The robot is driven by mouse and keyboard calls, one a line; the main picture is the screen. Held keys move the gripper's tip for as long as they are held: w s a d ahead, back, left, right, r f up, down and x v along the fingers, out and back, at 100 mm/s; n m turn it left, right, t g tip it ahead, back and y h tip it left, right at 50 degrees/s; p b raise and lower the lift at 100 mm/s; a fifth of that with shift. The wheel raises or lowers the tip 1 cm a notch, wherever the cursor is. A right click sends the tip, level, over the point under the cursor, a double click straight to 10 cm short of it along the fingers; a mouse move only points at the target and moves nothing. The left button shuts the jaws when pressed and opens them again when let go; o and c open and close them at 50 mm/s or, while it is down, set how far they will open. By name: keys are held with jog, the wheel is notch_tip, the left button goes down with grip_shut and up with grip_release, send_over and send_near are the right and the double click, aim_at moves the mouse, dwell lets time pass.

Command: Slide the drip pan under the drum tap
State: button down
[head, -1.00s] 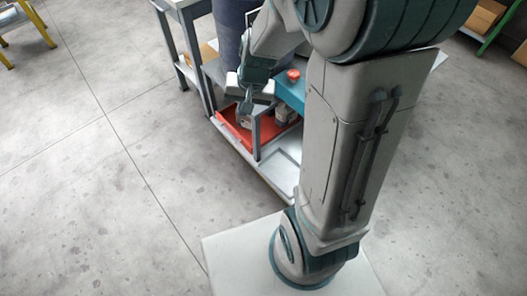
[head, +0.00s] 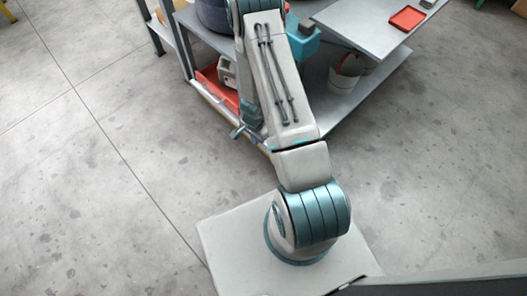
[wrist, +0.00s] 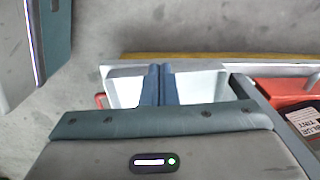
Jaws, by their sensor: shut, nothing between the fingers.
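A red tray (head: 217,84), which looks like the drip pan, lies on the low shelf below the dark blue drum (head: 213,16). A pale container (head: 228,70) stands in or beside it. In the wrist view a red tray (wrist: 268,88) at the right holds a dark tin with a "BLUE TINT" label (wrist: 306,118). My gripper (head: 238,132) is near the shelf's front edge, apart from the tray. In the wrist view its two fingers (wrist: 159,70) are together and empty, over a pale surface. I cannot make out the drum tap; my arm hides part of the bench.
Grey legs (head: 187,58) stand beside the low shelf. A teal block (head: 303,38) sits right of my arm. A small red tray (head: 406,18) lies on the right tabletop (head: 365,28), above a white bucket (head: 346,70). The floor (head: 90,190) at left is clear.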

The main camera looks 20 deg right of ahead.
notch_tip(320, 180, down, 12)
jog(key=b, duration=0.5)
jog(key=shift+w+d+r+b, duration=0.1)
jog(key=shift+w+d+r, duration=0.1)
jog(key=shift+d, duration=0.45)
jog(key=shift+w+d+r+b, duration=0.1)
jog(key=shift+w+d, duration=0.1)
jog(key=shift+d, duration=0.45)
jog(key=shift+w+d+r+b, duration=0.1)
jog(key=shift+w+d+r, duration=0.1)
jog(key=shift+d, duration=0.45)
